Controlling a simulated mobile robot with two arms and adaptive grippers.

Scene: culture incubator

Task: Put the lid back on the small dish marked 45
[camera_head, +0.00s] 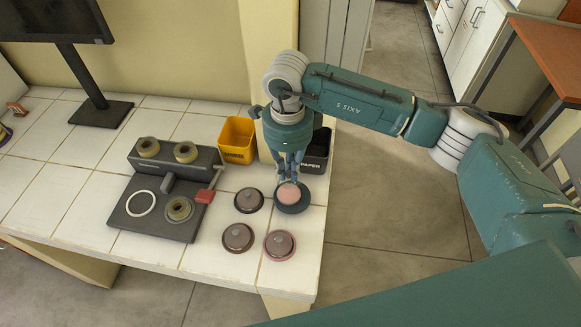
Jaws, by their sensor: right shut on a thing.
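My right gripper (288,180) points down at the table's right end, with its fingers shut at the upper edge of a pale pink disc (289,194). This disc appears to be the lid; its grip point is too small to make out. Right under it is a dark round dish or stand (293,207), and I cannot tell whether they touch. No number 45 is readable. My left gripper is not in view.
A yellow bin (237,139) and a dark paper bin (316,164) stand behind. A monitor stand (100,112) is at the back left. The table's front edge is close to the front dishes.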

